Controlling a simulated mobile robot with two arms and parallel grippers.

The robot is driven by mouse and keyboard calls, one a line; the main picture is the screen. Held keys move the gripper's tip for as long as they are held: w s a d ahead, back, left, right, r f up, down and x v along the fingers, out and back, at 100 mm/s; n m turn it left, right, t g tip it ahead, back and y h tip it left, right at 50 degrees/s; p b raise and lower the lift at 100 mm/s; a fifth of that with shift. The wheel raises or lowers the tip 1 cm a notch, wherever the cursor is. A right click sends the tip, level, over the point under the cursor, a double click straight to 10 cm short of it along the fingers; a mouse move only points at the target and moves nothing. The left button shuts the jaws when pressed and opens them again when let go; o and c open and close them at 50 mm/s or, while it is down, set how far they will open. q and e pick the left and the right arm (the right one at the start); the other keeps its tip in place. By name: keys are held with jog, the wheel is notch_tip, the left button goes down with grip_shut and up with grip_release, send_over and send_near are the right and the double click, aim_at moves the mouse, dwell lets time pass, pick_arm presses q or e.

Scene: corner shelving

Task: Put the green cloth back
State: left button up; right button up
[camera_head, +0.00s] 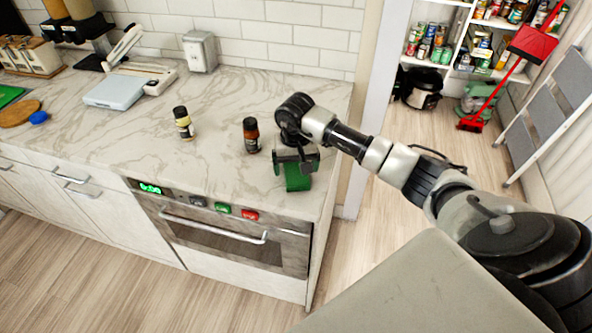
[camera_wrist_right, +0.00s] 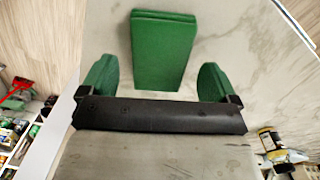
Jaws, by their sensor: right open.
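The green cloth (camera_head: 297,180) is a folded block on the marble counter near its right front corner. In the right wrist view the cloth (camera_wrist_right: 163,48) lies centred ahead of the jaws, with its edges clear of both fingers. My right gripper (camera_head: 296,157) is just above the cloth and hides part of it in the head view. In the wrist view the right gripper (camera_wrist_right: 156,78) is open, with its two green fingers wide apart and nothing between them. Whether the fingers reach down to the counter cannot be told. My left gripper is out of view.
A dark red bottle (camera_head: 251,136) stands just left of my right gripper, and a yellow-labelled bottle (camera_head: 184,124) farther left. A white scale (camera_head: 116,90) and a metal canister (camera_head: 200,51) are farther back. An oven (camera_head: 230,238) is under the counter. Stocked shelves (camera_head: 440,35) stand beyond.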

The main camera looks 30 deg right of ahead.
aim_at(295, 171)
notch_tip(295, 171, up, 10)
jog(key=b, duration=0.2)
dwell(0.5)
